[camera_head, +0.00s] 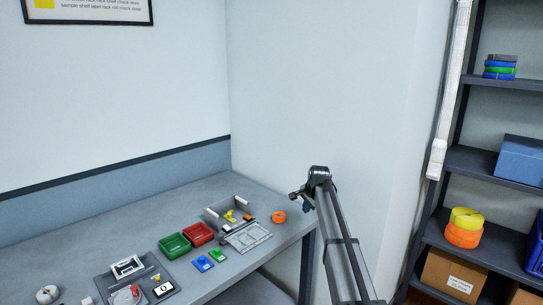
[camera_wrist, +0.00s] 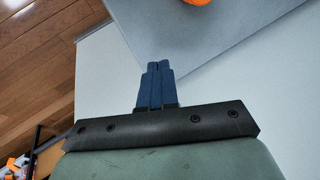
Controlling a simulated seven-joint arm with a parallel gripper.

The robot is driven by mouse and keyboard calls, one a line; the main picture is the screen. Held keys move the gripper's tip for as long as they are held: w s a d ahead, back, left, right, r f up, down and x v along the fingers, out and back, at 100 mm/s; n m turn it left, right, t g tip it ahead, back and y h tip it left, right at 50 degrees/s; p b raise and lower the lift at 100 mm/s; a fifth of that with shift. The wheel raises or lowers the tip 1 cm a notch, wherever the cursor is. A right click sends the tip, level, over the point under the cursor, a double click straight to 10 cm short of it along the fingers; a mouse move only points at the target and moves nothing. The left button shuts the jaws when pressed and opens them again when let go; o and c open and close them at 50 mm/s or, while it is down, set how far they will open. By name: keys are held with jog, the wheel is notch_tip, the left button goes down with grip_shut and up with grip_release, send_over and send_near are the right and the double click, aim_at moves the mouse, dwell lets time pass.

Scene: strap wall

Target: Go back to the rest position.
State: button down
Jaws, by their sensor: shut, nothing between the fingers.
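My gripper (camera_wrist: 157,66) shows in the wrist view with its two dark blue fingers together and nothing between them. In the head view my gripper (camera_head: 306,207) is small and partly hidden by my arm, near the right edge of the grey table (camera_head: 240,190). An orange ring-like object (camera_head: 279,217) lies on the table to the left of my gripper. An orange thing (camera_wrist: 197,2), cut off by the top edge of the wrist view, lies on a grey surface beyond the fingertips and apart from them.
Green (camera_head: 174,245) and red (camera_head: 199,234) bins, a grey tray (camera_head: 214,216) and small blue and green items stand on the table. A dark shelf rack (camera_head: 480,162) with a blue box (camera_head: 521,160) and yellow and orange rolls is at right. The wall (camera_head: 320,80) stands behind.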

jog(key=s+d+f+n+g, duration=0.2)
jog(key=s+f+g, duration=0.1)
jog(key=s+f, duration=1.5)
jog(key=s+d+f+n+g, duration=0.1)
jog(key=s+f+g, duration=0.1)
jog(key=s+f, duration=1.55)
jog(key=s+f+n+g, duration=0.2)
jog(key=s+f, duration=0.3)
jog(key=s, duration=0.7)
jog(key=s+f+n+g+h, duration=0.1)
jog(key=s+f, duration=0.4)
jog(key=s, duration=0.8)
jog(key=s+f+n+g, duration=0.3)
jog(key=s+f+n, duration=0.2)
jog(key=s, duration=0.8)
jog(key=shift+f+g, duration=0.25)
jog(key=shift+g, duration=0.15)
jog(key=shift+a, duration=0.1)
